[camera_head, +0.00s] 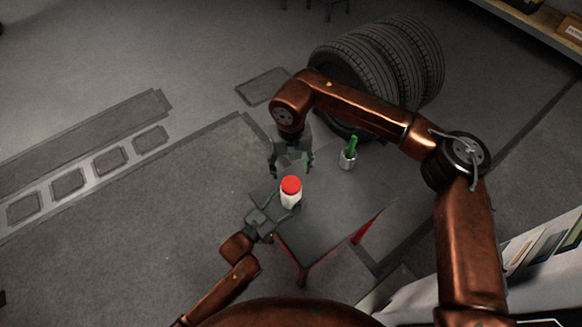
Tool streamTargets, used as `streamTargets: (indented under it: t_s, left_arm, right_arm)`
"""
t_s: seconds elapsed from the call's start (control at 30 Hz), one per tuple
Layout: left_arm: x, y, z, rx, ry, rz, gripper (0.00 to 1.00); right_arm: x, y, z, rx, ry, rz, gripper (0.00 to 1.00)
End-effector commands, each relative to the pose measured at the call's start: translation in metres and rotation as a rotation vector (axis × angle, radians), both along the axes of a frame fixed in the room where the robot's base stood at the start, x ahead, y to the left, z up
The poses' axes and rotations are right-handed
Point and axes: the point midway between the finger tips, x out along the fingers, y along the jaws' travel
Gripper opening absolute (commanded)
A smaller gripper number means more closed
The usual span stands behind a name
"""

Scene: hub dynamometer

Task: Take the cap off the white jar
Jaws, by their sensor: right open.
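The white jar (290,201) with its red cap (291,185) on is upright at the left part of a small dark table (325,222). My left gripper (285,203) comes in from the lower left, with its fingers on either side of the jar's body; it appears shut on it. My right gripper (291,168) points down just behind the cap in the picture. Its fingers are spread, with nothing between them. I cannot tell its exact height above the cap.
A metal cup (347,160) with a green-handled thing (352,146) in it stands towards the table's back right. Stacked tyres (378,62) are behind the table. The table's front right part is clear. A shelf (545,22) is at the top right.

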Motion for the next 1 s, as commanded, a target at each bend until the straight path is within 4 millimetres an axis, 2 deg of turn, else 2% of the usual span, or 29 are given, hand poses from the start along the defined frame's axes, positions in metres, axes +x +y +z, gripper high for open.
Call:
streamTargets:
  t_s: [0.4,0.6,0.8,1.0]
  left_arm:
    - [0.0001,0.0002,-0.0003,0.001,0.001,0.0,0.0]
    - [0.0001,0.0002,-0.0003,0.001,0.001,0.0,0.0]
    - [0.0001,0.0002,-0.0003,0.001,0.001,0.0,0.0]
    - [0.0001,0.0002,-0.0003,0.001,0.001,0.0,0.0]
  right_arm:
    - [0.0,0.0001,-0.0001,0.0,0.0,-0.864,0.59]
    - [0.0,0.0001,-0.0001,0.0,0.0,-1.238,0.59]
    - [0.0,0.0001,-0.0001,0.0,0.0,-1.466,0.59]
    - [-0.0003,-0.0002,-0.0071,-0.003,0.001,-1.536,0.59]
